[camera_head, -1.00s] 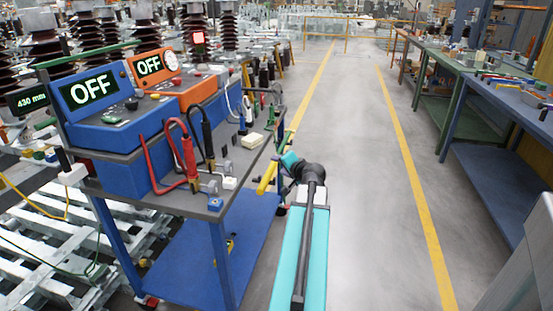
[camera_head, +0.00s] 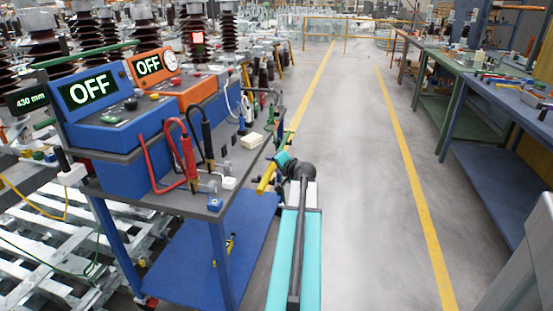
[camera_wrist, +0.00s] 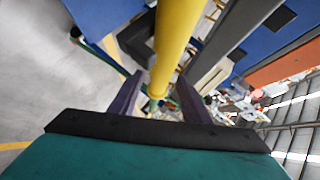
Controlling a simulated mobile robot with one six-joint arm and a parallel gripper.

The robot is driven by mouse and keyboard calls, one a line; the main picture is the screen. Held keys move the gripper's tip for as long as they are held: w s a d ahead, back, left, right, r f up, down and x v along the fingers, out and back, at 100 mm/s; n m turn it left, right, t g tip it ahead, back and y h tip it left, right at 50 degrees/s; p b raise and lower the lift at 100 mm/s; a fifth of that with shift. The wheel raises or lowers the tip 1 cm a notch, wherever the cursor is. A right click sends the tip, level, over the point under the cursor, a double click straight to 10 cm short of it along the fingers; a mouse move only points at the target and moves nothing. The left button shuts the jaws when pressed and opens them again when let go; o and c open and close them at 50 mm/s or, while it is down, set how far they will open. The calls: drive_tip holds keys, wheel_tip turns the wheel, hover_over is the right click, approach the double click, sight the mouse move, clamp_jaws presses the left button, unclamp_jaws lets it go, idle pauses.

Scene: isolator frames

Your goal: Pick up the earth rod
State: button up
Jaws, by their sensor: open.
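A yellow rod (camera_head: 266,178), which I take to be the earth rod, stands out at the right edge of the blue trolley. In the wrist view the yellow rod (camera_wrist: 174,35) comes in from the top edge and runs down between my fingers. My gripper (camera_wrist: 162,77) is open, with one dark finger on each side of the rod. I cannot tell whether either finger touches it. In the head view my teal wrist is right beside the rod, and the fingers are hard to make out there.
The trolley top (camera_head: 130,190) carries a blue unit (camera_head: 110,130) and an orange unit (camera_head: 195,92), both reading OFF, with red and black cables (camera_head: 188,155). A lower blue shelf (camera_head: 205,250) is below. The aisle floor (camera_head: 360,150) to the right is clear, with workbenches (camera_head: 500,165) beyond.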

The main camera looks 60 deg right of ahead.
idle(0.3)
clamp_jaws()
drive_tip(key=shift+r, duration=0.2)
drive_tip(key=shift+r, duration=1.35)
drive_tip(key=shift+s+a+r+p, duration=0.1)
drive_tip(key=shift+a+r+p, duration=0.05)
drive_tip(key=shift+r+p, duration=0.15)
drive_tip(key=s+a+b, duration=0.2)
drive_tip(key=s+a, duration=0.3)
drive_tip(key=a, duration=0.3)
drive_tip(key=shift+s+r, duration=0.3)
drive_tip(key=shift+s, duration=0.05)
